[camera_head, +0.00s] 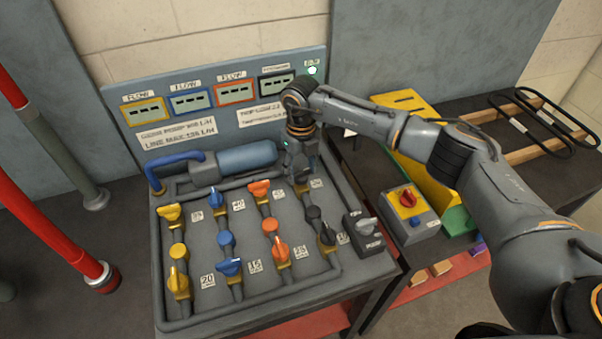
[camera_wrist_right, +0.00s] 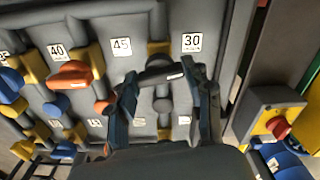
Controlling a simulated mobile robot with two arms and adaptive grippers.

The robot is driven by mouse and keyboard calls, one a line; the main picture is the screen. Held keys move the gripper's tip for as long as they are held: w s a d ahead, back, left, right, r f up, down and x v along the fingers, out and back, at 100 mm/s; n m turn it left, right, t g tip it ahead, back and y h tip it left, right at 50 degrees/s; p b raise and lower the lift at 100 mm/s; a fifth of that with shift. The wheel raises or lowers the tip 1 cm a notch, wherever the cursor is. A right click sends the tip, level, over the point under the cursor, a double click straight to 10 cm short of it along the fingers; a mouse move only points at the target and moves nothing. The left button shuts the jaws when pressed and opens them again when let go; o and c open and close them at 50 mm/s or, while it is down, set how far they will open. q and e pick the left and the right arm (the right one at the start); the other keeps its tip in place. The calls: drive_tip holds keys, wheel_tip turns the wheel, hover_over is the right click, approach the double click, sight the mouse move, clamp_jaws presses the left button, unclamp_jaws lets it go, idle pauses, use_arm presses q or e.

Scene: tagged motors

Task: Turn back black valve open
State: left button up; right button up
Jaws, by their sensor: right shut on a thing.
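The back black valve is mostly hidden in the head view by my right gripper (camera_head: 300,172), which points down at the back end of the black column. In the right wrist view the dark handle of the back black valve (camera_wrist_right: 160,72) lies crosswise between the two fingers of my right gripper (camera_wrist_right: 164,85), near the tag 30. The gripper is shut on this handle. The front black valve (camera_head: 326,233) stands nearer in the same column, with a black knob (camera_head: 313,212) between them. My left gripper is not in view.
Yellow, blue and orange valves stand to the left, the closest being the back orange valve (camera_head: 259,189). A blue-grey cylinder (camera_head: 245,158) lies just left of my gripper. A grey pump switch (camera_head: 367,228) and a box with a red knob (camera_head: 408,200) are to the right.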

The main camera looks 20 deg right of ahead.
drive_tip(key=n+b, duration=0.4)
drive_tip(key=shift+f+n, duration=0.2)
drive_tip(key=shift+n, duration=0.1)
drive_tip(key=n+b, duration=0.3)
drive_tip(key=shift+n, duration=0.3)
drive_tip(key=n+b, duration=0.2)
drive_tip(key=n, duration=0.1)
drive_tip(key=shift+n, duration=0.3)
drive_tip(key=shift+r+n+b, duration=0.2)
drive_tip(key=shift+n+b, duration=0.65)
drive_tip(key=shift+n, duration=0.85)
drive_tip(key=o, duration=1.2)
drive_tip(key=shift+c, duration=0.2)
drive_tip(key=shift+r, duration=0.1)
